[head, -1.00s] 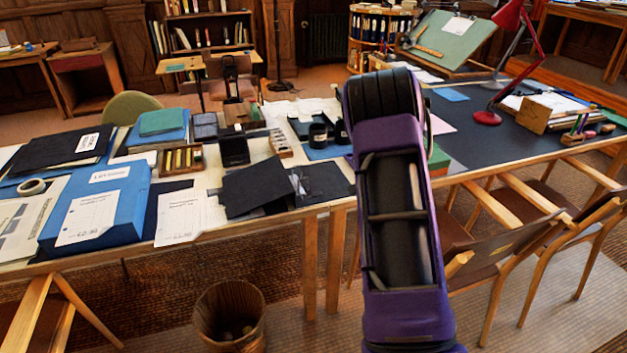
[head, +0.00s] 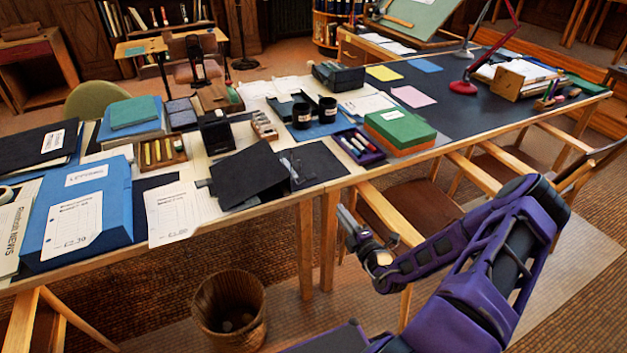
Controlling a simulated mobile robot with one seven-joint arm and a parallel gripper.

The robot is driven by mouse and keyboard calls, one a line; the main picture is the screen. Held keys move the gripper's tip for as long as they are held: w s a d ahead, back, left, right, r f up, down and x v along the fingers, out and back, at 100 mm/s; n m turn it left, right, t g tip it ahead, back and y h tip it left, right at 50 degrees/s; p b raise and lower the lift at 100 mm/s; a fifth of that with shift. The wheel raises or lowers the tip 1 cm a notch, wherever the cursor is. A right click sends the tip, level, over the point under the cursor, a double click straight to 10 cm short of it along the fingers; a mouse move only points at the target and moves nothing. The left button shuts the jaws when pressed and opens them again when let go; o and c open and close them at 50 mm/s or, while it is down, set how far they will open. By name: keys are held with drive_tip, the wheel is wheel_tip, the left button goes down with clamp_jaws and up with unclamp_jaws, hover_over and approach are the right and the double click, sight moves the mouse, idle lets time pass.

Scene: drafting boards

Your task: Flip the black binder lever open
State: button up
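The black binder (head: 248,174) lies near the front edge of the long table, its dark left cover raised at a slant and its other side flat. A small metal lever mechanism (head: 292,168) shows along its middle; it is too small to tell the lever's position. My gripper (head: 343,217) is in front of the table edge, to the right of the binder and lower in the picture, apart from it. Its fingers are small and seen from the side, so I cannot tell whether they are open.
A blue box file (head: 118,215) and a printed sheet (head: 172,212) lie left of the binder. Right of it are a pen tray (head: 358,147) and a green box (head: 400,128). Chairs (head: 425,205) stand at the front right. A waste basket (head: 230,308) is on the floor below.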

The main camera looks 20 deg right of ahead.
sight(315, 178)
drive_tip(key=w, duration=0.5)
drive_tip(key=w+b, duration=0.1)
drive_tip(key=w, duration=1.1)
drive_tip(key=shift+a, duration=0.35)
clamp_jaws()
